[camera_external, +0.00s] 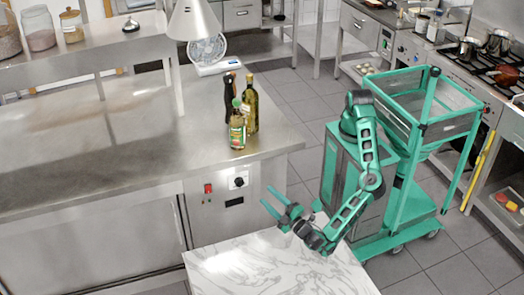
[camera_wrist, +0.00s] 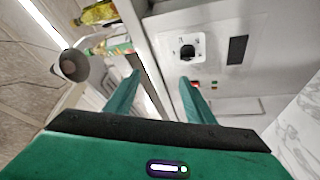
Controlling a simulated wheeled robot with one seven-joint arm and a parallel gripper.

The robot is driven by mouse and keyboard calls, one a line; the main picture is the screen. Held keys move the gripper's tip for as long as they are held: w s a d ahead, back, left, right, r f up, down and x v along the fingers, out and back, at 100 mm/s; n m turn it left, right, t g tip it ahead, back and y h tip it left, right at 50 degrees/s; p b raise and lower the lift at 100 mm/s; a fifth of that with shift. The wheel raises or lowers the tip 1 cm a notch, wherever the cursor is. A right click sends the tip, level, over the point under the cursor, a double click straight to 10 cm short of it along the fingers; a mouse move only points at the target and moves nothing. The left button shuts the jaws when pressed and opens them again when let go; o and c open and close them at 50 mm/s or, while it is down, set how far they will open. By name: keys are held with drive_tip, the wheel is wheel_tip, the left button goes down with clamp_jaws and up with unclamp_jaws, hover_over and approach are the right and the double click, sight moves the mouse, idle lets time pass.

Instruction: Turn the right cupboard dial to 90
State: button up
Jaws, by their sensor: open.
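The cupboard dial (camera_external: 238,181) is a black knob on a white square plate on the steel counter's front panel, near its right end. It also shows in the wrist view (camera_wrist: 188,51), top centre, beyond the fingertips. Its exact angle is too small to read. My gripper (camera_external: 266,196) is open and empty, to the right of the dial and apart from it. In the wrist view my gripper (camera_wrist: 159,77) has its two green fingers spread, with the dial above the right fingertip.
A red switch (camera_external: 208,188) and a dark display (camera_external: 234,202) sit beside the dial. Bottles (camera_external: 238,130) stand on the counter above. A marble-topped table (camera_external: 270,268) is below my gripper. A green cart (camera_external: 430,130) stands behind my arm.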

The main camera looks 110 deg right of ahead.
sight(242, 183)
drive_tip(key=w+d+f+n+g+y, duration=0.1)
drive_tip(key=w+d+n, duration=0.1)
drive_tip(key=d, duration=0.2)
drive_tip(key=w+d+f+n+g+y, duration=0.1)
drive_tip(key=w+d+n+g, duration=0.1)
drive_tip(key=d, duration=0.3)
drive_tip(key=w+d+f+n+g+y, duration=0.1)
drive_tip(key=w+d+n, duration=0.2)
drive_tip(key=d+n, duration=0.1)
drive_tip(key=shift+d+y, duration=0.35)
drive_tip(key=shift+y, duration=0.05)
drive_tip(key=shift+c, duration=0.5)
drive_tip(key=c, duration=0.9)
